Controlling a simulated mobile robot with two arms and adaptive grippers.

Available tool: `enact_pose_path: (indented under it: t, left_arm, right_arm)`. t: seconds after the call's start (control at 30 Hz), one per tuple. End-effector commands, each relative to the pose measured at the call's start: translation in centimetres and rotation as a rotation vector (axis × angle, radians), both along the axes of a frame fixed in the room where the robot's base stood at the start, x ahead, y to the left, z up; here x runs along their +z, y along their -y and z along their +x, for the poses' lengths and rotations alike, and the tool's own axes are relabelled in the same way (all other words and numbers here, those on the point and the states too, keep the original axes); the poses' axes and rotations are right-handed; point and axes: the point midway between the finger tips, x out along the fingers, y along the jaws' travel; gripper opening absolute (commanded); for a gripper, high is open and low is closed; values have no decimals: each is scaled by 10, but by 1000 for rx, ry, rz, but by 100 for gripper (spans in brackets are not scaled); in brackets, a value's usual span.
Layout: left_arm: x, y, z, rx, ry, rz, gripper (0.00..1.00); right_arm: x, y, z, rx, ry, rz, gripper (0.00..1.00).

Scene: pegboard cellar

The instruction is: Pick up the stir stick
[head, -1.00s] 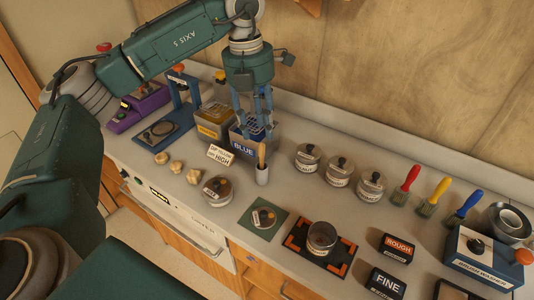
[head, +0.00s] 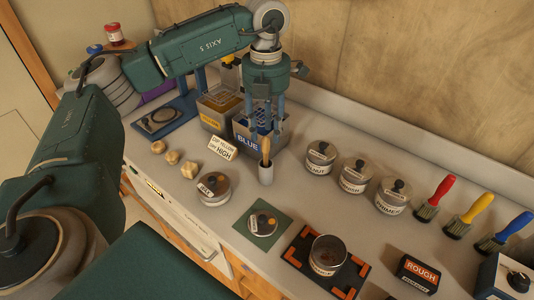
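The stir stick (head: 266,149) is a light wooden stick standing in a small grey cup (head: 266,174) on the counter. My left gripper (head: 266,132) points down just above and around the stick's top. Its two fingers are spread, one on each side, with gaps to the stick; it is open and holds nothing. The lower part of the stick is hidden inside the cup. My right gripper is not in view.
A blue-labelled bin (head: 243,137) stands close behind the cup. A sign (head: 222,148) and a round tin (head: 214,188) are to the left. Lidded jars, including one (head: 320,158), stand to the right. An open can (head: 328,254) sits on an orange-cornered mat (head: 293,258).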

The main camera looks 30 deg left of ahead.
Motion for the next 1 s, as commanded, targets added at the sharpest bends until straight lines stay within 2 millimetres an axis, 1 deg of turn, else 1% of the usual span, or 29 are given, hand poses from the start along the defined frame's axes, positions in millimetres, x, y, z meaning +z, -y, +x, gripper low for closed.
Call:
enact_pose_path:
  t: [0.03, 0.1, 0.27, 0.43, 0.5, 0.6, 0.83, 0.87, 0.9, 0.97, 1.0]
  left_arm:
    - [-5, 0, -1, 0, -3, 1, 37]
    - [-13, 0, 0, 0, -1, 1, 37]
    - [-23, 0, -1, 0, -2, 0, 37]
    - [-47, 0, -4, -1, -4, 1, 37]
    - [-58, 1, -3, 0, -3, 0, 37]
    - [-67, 0, -3, 0, 0, 0, 37]
    - [-71, 1, -2, 0, 1, 0, 37]
    - [-71, 1, -2, 0, 1, 0, 35]
    - [-71, 1, -2, 0, 1, 0, 27]
    - [-71, 1, -2, 0, 1, 0, 15]
    - [-71, 1, -2, 0, 1, 0, 7]
  right_arm:
    - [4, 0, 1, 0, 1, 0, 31]
    - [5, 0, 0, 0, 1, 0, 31]
    - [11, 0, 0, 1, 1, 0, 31]
    - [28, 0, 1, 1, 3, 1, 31]
    - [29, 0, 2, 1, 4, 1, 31]
    - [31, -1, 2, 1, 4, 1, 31]
    - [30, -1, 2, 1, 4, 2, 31]
    - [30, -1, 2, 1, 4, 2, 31]
    - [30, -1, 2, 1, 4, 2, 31]
    - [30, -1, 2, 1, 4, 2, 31]
    - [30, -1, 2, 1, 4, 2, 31]
